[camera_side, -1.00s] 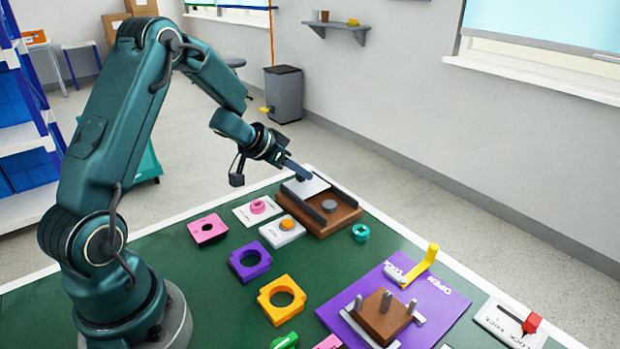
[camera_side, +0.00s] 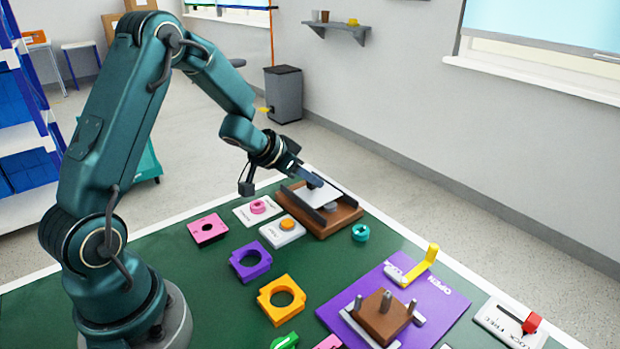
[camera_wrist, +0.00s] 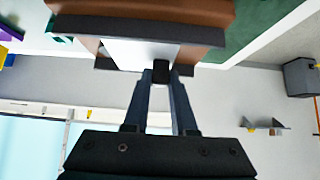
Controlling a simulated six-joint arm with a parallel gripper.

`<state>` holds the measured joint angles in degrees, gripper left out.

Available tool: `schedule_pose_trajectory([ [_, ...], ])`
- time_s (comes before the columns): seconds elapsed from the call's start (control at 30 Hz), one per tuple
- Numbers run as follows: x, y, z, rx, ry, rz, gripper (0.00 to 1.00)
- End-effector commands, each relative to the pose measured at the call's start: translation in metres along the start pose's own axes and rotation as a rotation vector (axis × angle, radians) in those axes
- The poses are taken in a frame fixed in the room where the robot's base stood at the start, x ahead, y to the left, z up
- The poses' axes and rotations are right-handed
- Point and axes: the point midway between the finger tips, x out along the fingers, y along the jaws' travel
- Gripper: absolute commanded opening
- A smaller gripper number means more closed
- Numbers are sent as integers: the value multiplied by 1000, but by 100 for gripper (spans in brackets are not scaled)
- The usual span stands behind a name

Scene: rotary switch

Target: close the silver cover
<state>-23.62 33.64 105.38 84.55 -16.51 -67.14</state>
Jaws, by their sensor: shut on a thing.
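The silver cover (camera_side: 321,196) is a flat pale plate lying between two dark rails on a brown wooden base (camera_side: 345,217). In the wrist view, my two fingers (camera_wrist: 160,77) close around the black knob (camera_wrist: 160,69) at the edge of the cover (camera_wrist: 135,52). The base (camera_wrist: 150,7) shows at the top of that view.
A white box with an orange button (camera_side: 283,229) and a white plate with a pink knob (camera_side: 258,207) stand left of the base. A teal ring (camera_side: 360,232) lies close to its right. A purple board (camera_side: 437,304) with a wooden block is nearer the camera.

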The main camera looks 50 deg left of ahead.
Motion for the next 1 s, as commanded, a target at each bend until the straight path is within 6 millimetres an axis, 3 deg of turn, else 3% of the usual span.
schedule_pose_trajectory([
  [0.1, 0, 19, -1, 1, 3, 6, 0],
  [0.3, 0, 38, -1, 2, 3, 5, 0],
  [0.77, 0, 46, -1, 3, 1, 9, 0],
  [0.8, 0, 46, -1, 4, 1, 10, 40],
  [0.83, 0, 46, -1, 4, 2, 10, 51],
  [0.87, 0, 46, -1, 3, 1, 9, 55],
  [1.0, 0, 44, 0, 2, 0, 6, 55],
])
